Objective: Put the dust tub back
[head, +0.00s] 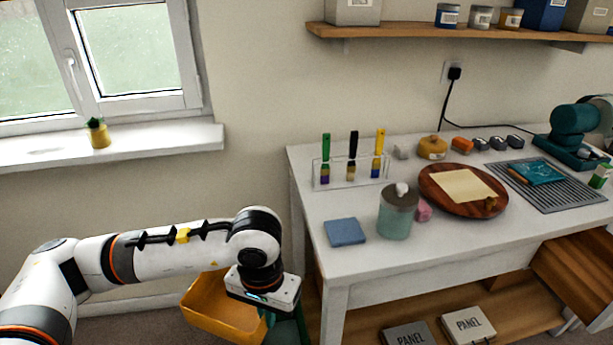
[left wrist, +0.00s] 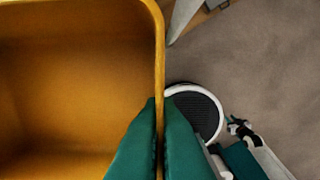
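The dust tub, an open yellow-orange tub (head: 222,312), is at the bottom of the head view, left of the table's front leg. My left gripper (head: 268,318) points down at its right side. In the left wrist view the green fingers (left wrist: 161,108) stand on either side of the tub's wall (left wrist: 159,60), pinching the rim. The part of the tub's inside that shows looks empty. I cannot tell how high the tub is above the floor.
The white table (head: 380,245) holds a brush rack (head: 349,172), a blue cloth (head: 345,232), a lidded jar (head: 396,220) and a round wooden board (head: 430,190). Panel boxes (head: 467,325) lie on its lower shelf (head: 515,308). A windowsill (head: 150,143) is behind my left arm.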

